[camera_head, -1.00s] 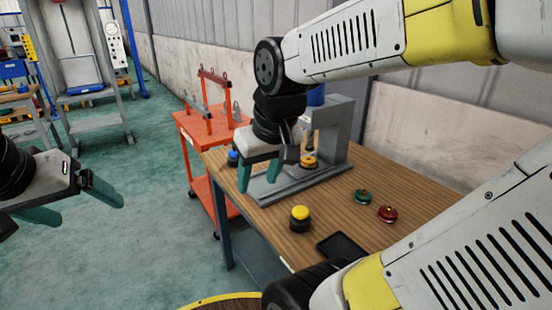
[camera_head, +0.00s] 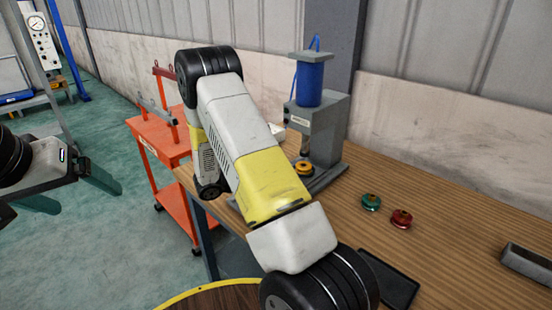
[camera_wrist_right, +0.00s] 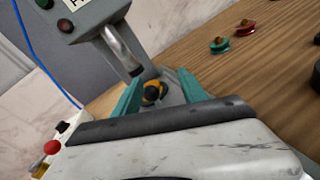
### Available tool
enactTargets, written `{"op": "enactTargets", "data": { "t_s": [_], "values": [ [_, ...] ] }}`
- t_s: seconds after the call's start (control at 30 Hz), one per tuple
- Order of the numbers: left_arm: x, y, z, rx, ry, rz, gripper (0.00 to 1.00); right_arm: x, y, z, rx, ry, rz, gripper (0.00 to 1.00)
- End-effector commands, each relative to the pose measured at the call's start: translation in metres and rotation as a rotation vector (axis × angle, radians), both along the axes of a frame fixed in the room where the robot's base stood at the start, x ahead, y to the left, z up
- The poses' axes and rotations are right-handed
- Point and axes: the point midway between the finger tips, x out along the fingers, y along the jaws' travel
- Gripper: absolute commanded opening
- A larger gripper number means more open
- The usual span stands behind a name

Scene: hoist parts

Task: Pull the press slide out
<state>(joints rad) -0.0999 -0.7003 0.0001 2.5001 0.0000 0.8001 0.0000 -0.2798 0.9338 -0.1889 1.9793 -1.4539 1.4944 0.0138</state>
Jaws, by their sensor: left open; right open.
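The press (camera_head: 318,130) stands on the wooden table, with a blue cylinder (camera_head: 310,84) on top and a grey base (camera_head: 326,180). A yellow and black round part (camera_head: 304,168) sits low under the ram; it also shows in the right wrist view (camera_wrist_right: 152,92). My right gripper (camera_wrist_right: 158,82) is open, its teal fingers either side of that part in the picture; contact cannot be told. In the head view my right arm hides this gripper and the front of the base; the slide is not clearly distinguishable. My left gripper (camera_head: 78,193) is open and empty, over the floor at left.
A green wheel (camera_head: 371,202) and a red wheel (camera_head: 401,218) lie on the table right of the press. A black tray (camera_head: 388,279) is near the front edge, and a grey channel piece (camera_head: 527,264) lies at right. An orange cart (camera_head: 160,140) stands left of the table.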

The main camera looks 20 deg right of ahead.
Motion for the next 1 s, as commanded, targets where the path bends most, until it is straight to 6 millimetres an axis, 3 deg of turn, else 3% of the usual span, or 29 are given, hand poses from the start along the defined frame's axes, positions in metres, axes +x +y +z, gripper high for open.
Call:
{"op": "enactTargets", "data": {
  "t_s": [0.1, 0.33, 0.7, 1.0],
  "values": [
    [0.000, 0.000, 0.000, 0.000, 0.000, 0.000, 0.87, 0.015, 0.006, -0.017, -0.073, 0.043, 0.076, 0.50],
    [0.000, 0.000, 0.000, 0.000, 0.000, 0.000, 0.87, 0.026, 0.004, -0.026, -0.123, 0.069, 0.129, 0.50],
    [0.000, 0.000, 0.000, 0.000, 0.000, 0.000, 0.87, 0.036, -0.050, -0.026, -0.120, 0.067, 0.126, 0.50],
    [0.000, 0.000, 0.000, 0.000, 0.000, 0.000, 0.87, 0.040, -0.067, -0.026, -0.120, 0.068, 0.129, 0.50]
  ]
}}
